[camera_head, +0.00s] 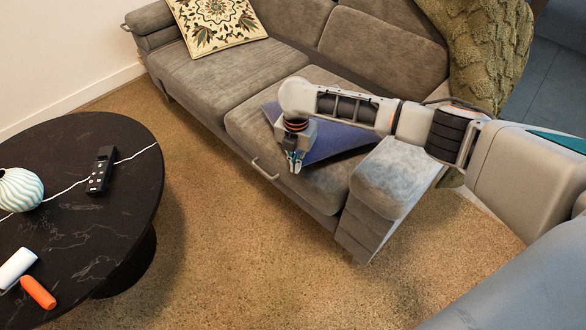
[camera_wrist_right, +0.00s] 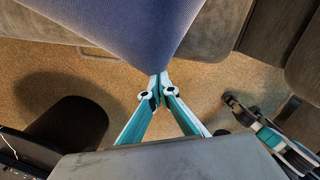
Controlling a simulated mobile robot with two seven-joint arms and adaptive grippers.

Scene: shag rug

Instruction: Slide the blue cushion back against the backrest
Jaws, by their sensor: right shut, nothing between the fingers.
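The blue cushion (camera_head: 335,143) lies on the right seat of the grey sofa, partly hidden behind my right arm. The sofa's backrest (camera_head: 383,50) rises behind it, and some seat shows between them. My right gripper (camera_head: 295,162) points down at the cushion's front left side, near the seat's front edge. In the right wrist view the cushion (camera_wrist_right: 120,25) fills the upper middle and narrows to a corner at my shut fingertips (camera_wrist_right: 160,78). The fingers hold nothing; I cannot tell whether they touch the cushion.
A patterned cushion (camera_head: 217,22) leans at the sofa's left end. A green knitted throw (camera_head: 487,55) hangs over the right back corner. The sofa's armrest (camera_head: 392,178) stands right of the blue cushion. A black round table (camera_head: 95,225) with a remote (camera_head: 101,170) stands left.

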